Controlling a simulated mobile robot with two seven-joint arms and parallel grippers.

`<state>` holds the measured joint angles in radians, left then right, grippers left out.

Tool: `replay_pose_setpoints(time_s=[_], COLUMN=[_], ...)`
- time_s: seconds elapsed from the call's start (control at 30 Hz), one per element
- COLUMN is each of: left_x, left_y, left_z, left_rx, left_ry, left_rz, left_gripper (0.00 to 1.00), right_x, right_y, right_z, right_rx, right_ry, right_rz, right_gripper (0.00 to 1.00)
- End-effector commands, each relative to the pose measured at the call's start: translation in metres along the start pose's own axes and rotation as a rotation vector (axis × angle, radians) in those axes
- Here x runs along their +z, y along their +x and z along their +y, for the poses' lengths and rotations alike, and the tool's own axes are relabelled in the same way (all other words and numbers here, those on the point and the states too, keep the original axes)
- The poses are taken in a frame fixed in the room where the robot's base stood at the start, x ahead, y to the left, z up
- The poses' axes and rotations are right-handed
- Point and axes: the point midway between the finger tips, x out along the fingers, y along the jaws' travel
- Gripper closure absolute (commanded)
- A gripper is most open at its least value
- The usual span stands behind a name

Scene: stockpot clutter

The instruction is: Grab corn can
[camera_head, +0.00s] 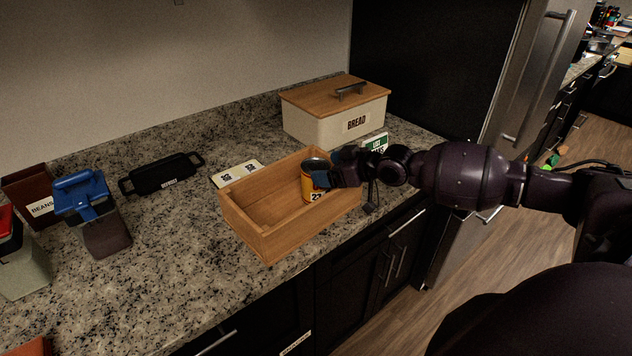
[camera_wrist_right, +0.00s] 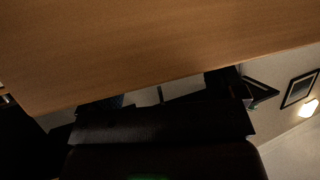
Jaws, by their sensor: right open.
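A yellow-orange can (camera_head: 308,189) with a dark top stands upright inside the open wooden box (camera_head: 247,229), at its right end. Its label is too small to read as corn. My right gripper (camera_head: 319,178) reaches in from the right over the box's right end. Its open fingers are at the can's upper right side and hide part of it; I cannot tell whether they touch. In the right wrist view, a wooden surface (camera_wrist_right: 150,45) fills the top and the can does not show. My left gripper is not in view.
A bread box (camera_head: 310,119) stands behind the wooden box, with a green-and-white item (camera_head: 376,142) near it. The counter's front left is mostly clear.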

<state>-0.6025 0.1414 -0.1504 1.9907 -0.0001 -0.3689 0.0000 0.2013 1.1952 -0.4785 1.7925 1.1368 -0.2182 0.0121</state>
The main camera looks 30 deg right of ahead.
Motion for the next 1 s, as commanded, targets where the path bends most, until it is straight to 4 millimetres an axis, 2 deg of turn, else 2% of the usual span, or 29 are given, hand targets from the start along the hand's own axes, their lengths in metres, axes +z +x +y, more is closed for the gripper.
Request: replay_pose_setpoints(time_s=[0.23, 0.57, 0.9, 1.0], left_x=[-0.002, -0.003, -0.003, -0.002], left_y=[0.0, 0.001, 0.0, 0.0], left_z=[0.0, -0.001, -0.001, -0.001], left_rx=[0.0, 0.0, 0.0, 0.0], left_ry=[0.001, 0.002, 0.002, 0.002], left_rz=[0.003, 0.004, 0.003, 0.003], left_gripper=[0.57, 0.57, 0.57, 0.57], right_x=[0.001, 0.002, 0.002, 0.0], right_y=[0.03, 0.035, 0.034, 0.034], right_z=[-0.001, -0.001, -0.001, 0.0], right_rx=[0.0, 0.0, 0.0, 0.0], right_ry=[0.002, 0.0, 0.0, 0.0], right_rz=[0.001, 0.0, 0.0, 0.003], right_gripper=[0.12, 0.12, 0.63, 0.64])
